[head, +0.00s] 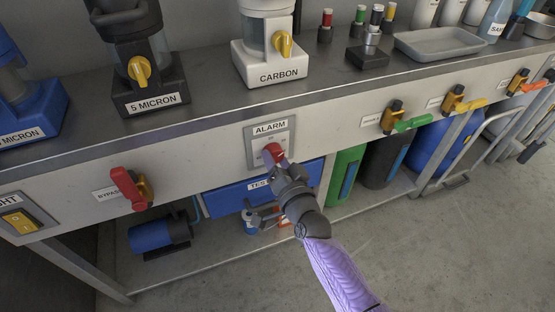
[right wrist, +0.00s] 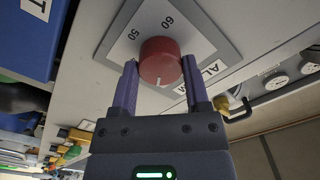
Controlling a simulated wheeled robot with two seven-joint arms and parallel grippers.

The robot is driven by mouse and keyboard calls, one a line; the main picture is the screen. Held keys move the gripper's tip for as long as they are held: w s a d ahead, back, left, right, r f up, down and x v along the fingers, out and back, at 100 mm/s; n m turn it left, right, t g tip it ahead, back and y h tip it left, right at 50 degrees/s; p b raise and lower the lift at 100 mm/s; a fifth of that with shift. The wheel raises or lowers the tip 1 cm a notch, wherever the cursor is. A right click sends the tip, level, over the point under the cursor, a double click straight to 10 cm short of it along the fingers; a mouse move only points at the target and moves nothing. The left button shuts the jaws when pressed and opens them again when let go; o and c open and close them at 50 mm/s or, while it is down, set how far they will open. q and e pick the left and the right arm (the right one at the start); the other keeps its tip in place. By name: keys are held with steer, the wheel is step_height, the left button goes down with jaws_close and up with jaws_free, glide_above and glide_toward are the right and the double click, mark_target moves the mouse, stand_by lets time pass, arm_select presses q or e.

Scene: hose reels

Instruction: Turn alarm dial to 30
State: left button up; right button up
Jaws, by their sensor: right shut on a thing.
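The red alarm dial (head: 273,152) sits on a grey plate (head: 252,150) under the ALARM label on the bench's front panel. In the right wrist view the dial (right wrist: 160,62) stands between the two fingers of my right gripper (right wrist: 160,80). The fingers are shut on its sides. The printed numbers 50 and 60 show on the plate beyond the dial; the dial and fingers hide other marks. A short white line on the dial's face points toward the gripper's palm; I cannot tell which number it meets. My left gripper is not in view.
A red bypass handle (head: 128,188) sticks out left of the dial, and several coloured valve handles line the panel to the right. A blue bin (head: 228,200) and other containers stand on the shelf below.

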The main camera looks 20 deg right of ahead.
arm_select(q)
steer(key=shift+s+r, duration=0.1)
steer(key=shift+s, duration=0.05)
arm_select(e)
steer(key=shift+m, duration=0.3)
steer(key=o, duration=1.3)
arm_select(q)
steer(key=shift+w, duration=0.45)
arm_select(e)
steer(key=shift+s, duration=0.3)
arm_select(q)
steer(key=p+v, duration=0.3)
steer(key=p, duration=0.1)
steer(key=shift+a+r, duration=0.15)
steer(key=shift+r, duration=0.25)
arm_select(e)
steer(key=s, duration=0.9)
steer(key=shift+s+d, duration=0.15)
